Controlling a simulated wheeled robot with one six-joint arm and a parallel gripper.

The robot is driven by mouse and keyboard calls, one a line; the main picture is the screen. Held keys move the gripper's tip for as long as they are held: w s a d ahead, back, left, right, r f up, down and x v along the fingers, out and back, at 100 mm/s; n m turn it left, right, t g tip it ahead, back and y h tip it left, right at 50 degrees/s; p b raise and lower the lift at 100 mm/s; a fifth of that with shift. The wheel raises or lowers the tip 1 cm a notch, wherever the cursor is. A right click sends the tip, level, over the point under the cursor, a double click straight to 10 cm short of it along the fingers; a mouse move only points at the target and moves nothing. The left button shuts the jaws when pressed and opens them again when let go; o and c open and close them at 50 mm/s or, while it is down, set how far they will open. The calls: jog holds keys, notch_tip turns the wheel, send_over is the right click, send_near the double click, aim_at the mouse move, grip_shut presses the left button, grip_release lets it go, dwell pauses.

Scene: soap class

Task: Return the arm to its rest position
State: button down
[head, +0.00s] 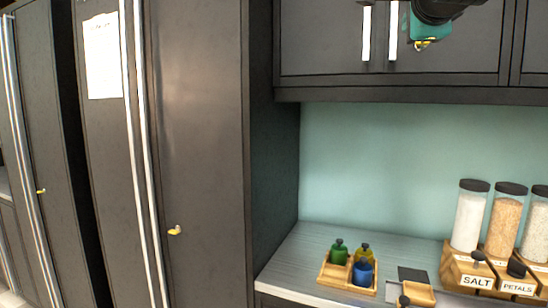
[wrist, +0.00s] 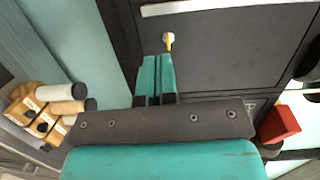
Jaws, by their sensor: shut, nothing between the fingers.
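My gripper (head: 422,38) is at the top right of the head view, raised in front of the dark upper cabinet (head: 325,45). Most of the arm is cut off by the top edge. In the wrist view my gripper (wrist: 157,62) shows its two teal fingers side by side, shut and empty.
Below are a wooden tray (head: 330,279) with green, yellow and blue bottles, and labelled wooden boxes (head: 476,281) with clear jars (head: 470,220). Tall dark cabinets (head: 200,130) stand at left. A red box (wrist: 278,124) shows in the wrist view. Counter space behind the tray is free.

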jog(key=s+a+f+n+g+y, duration=0.25)
jog(key=a+f+n, duration=0.2)
jog(key=f, duration=0.35)
jog(key=s+a+f+n+g+y, duration=0.25)
jog(key=f+n, duration=0.35)
jog(key=f, duration=0.3)
jog(key=s+a+f+n+g+y, duration=0.25)
jog(key=a+f+n, duration=0.2)
jog(key=f, duration=0.35)
jog(key=s+a+f+n+g+y, duration=0.1)
jog(key=s+a+f+n+g, duration=0.1)
jog(key=s+f+n+g, duration=0.2)
jog(key=s+a+f+n+g+y, duration=0.1)
jog(key=s+f+n+g, duration=0.4)
jog(key=s, duration=1.2)
notch_tip(320, 180, down, 7)
jog(key=a+n, duration=0.1)
jog(key=n, duration=0.3)
jog(key=shift+f, duration=0.15)
jog(key=shift+g, duration=0.25)
